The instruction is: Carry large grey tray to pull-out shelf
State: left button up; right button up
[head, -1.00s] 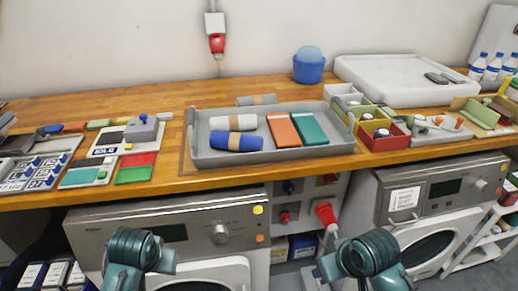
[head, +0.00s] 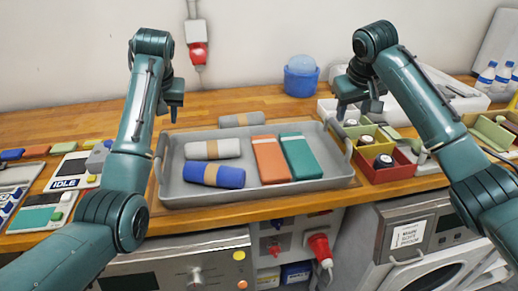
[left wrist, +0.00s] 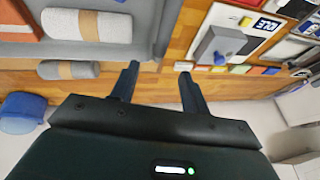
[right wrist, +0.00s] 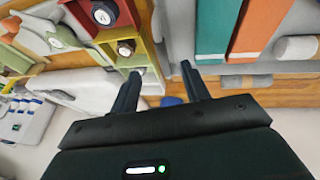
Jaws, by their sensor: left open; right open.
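The large grey tray (head: 268,197) sits on the wooden counter. It holds a white roll (head: 213,149), a blue roll (head: 214,175), an orange packet (head: 270,159) and a teal packet (head: 300,156). My left gripper (head: 174,112) is open above the counter by the tray's left back corner; the left wrist view shows its fingers (left wrist: 157,76) beside the tray's side wall. Neither touches the tray visibly. I cannot identify the pull-out shelf.
A grey roll (head: 241,119) lies behind the tray. Red and green bins (head: 388,170) with small items stand close on the right. A panel marked IDLE (head: 66,181) lies to the left. A blue bucket (head: 301,79) stands behind. Machines (head: 190,262) are under the counter.

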aim_at(162, 136)
pick_arm(q)
jog(key=shift+s, duration=0.15)
pick_arm(e)
jog(key=shift+s+r, duration=0.1)
jog(key=shift+s, duration=0.05)
pick_arm(q)
jog(key=x, duration=1.3)
pick_arm(e)
jog(key=x, duration=1.3)
pick_arm(q)
jog(key=shift+c, duration=0.5)
pick_arm(e)
jog(key=shift+c, duration=0.5)
pick_arm(q)
grip_shut()
pick_arm(e)
grip_shut()
pick_arm(q)
jog(key=shift+r, duration=0.1)
